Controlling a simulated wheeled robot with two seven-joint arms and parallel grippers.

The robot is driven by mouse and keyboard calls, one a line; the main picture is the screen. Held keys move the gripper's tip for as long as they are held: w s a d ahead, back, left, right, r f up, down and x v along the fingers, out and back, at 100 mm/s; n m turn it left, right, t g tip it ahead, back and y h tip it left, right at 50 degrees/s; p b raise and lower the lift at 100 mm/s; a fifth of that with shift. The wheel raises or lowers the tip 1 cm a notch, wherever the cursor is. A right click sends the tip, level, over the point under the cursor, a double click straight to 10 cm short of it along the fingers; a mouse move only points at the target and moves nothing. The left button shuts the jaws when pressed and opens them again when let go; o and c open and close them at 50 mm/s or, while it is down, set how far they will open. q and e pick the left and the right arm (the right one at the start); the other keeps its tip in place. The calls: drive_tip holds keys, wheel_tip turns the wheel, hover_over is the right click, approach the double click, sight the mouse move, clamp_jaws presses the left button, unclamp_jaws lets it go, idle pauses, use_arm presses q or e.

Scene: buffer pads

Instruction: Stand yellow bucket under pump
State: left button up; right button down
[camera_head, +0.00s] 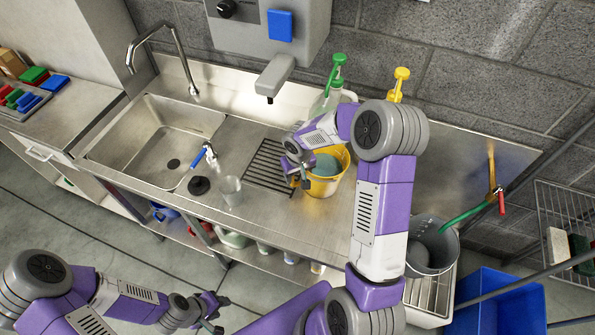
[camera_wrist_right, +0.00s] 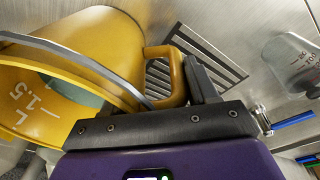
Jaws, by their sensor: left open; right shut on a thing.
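The yellow bucket (camera_head: 327,186) stands on the steel counter, just right of the dark drain grate (camera_head: 262,168). Something blue-green shows inside it. My right gripper (camera_head: 297,172) is at its left side, shut on its yellow side handle; the handle (camera_wrist_right: 172,82) and the bucket body (camera_wrist_right: 95,50) fill the left of the right wrist view. A grey wall unit (camera_head: 240,28) with a blue button has a spout (camera_head: 274,76) above the grate. Two pump bottles, with a green top (camera_head: 337,70) and a yellow top (camera_head: 400,82), stand behind. My left gripper (camera_head: 212,308) is open, low in front of the counter.
A clear beaker (camera_head: 230,190) and a black round stopper (camera_head: 199,185) stand left of the grate. The sink (camera_head: 150,140) is further left. A grey bucket (camera_head: 432,248) and a blue crate (camera_head: 500,305) are at the right. Bare counter lies in front of the grate.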

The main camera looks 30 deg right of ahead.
drive_tip(key=shift+c, duration=1.5)
unclamp_jaws()
drive_tip(key=shift+f, duration=0.1)
wheel_tip(320, 180, up, 12)
drive_tip(key=s+p, duration=0.1)
drive_tip(key=shift+s+a, duration=0.35)
